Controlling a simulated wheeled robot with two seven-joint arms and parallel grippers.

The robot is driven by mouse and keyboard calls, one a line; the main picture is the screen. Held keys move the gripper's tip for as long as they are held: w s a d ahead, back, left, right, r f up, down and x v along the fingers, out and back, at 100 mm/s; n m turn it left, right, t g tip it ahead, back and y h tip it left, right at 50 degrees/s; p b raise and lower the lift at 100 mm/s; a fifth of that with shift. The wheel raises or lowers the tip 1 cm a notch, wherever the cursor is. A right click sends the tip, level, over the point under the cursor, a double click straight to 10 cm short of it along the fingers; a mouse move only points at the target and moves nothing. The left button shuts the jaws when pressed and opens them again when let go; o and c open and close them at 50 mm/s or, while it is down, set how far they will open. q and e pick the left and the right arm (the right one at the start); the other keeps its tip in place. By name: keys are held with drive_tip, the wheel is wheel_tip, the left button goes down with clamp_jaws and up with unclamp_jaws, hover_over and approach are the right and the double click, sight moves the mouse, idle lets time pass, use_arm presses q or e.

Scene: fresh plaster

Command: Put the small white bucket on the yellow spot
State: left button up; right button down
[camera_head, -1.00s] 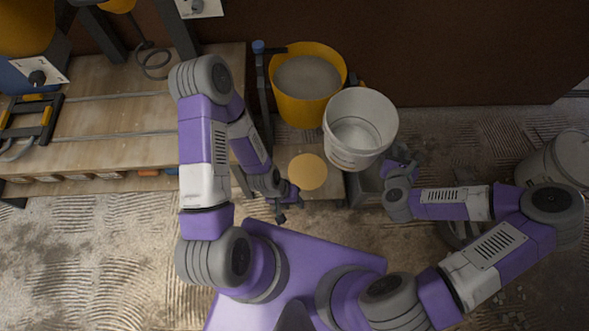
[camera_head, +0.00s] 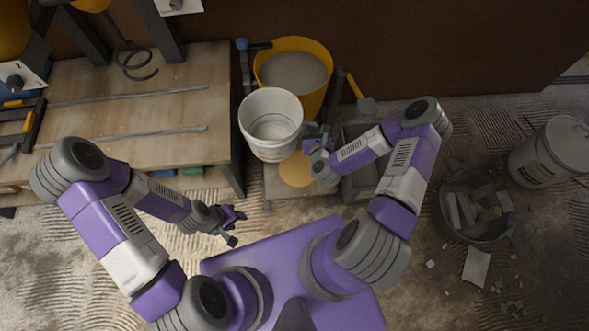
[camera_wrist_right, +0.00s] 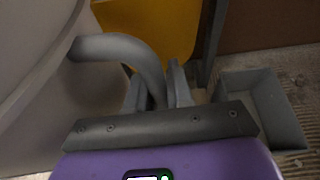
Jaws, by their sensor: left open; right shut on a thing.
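The small white bucket (camera_head: 271,118) is upright and empty in the head view, in front of the yellow tub and partly over the yellow spot's far left side. The yellow spot (camera_head: 296,170) is a flat round patch on a low wooden board, partly covered by the bucket. My right gripper (camera_head: 314,148) is shut on the bucket's grey handle at its right side; the handle (camera_wrist_right: 128,52) passes between the fingers in the right wrist view. Whether the bucket touches the board is hidden. My left gripper (camera_head: 236,228) is open and empty, left of the spot near my base.
A yellow tub (camera_head: 318,82) of grey plaster stands behind the bucket. A wooden workbench (camera_head: 150,110) is at the left. A grey trough (camera_head: 357,187) lies right of the spot.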

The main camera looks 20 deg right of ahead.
drive_tip(key=s+d+f+m+g+h+b, duration=0.1)
drive_tip(key=s+d+f, duration=0.15)
drive_tip(key=f, duration=0.55)
drive_tip(key=s+d+f+m+h+b, duration=0.15)
drive_tip(key=s+f, duration=0.25)
drive_tip(key=f, duration=0.5)
drive_tip(key=s+a+f+b, duration=0.2)
drive_tip(key=s+f+b, duration=0.1)
drive_tip(key=s+f, duration=0.95)
drive_tip(key=shift+h, duration=0.35)
drive_tip(key=b+x, duration=0.1)
drive_tip(key=x, duration=0.5)
drive_tip(key=r+b+x, duration=0.1)
drive_tip(key=b+x, duration=0.1)
drive_tip(key=x, duration=0.5)
drive_tip(key=w+b+x, duration=0.1)
drive_tip(key=b+x, duration=0.1)
drive_tip(key=x, duration=0.4)
drive_tip(key=shift+w+a+r, duration=0.2)
drive_tip(key=shift+r, duration=0.2)
drive_tip(key=c, duration=1)
unclamp_jaws()
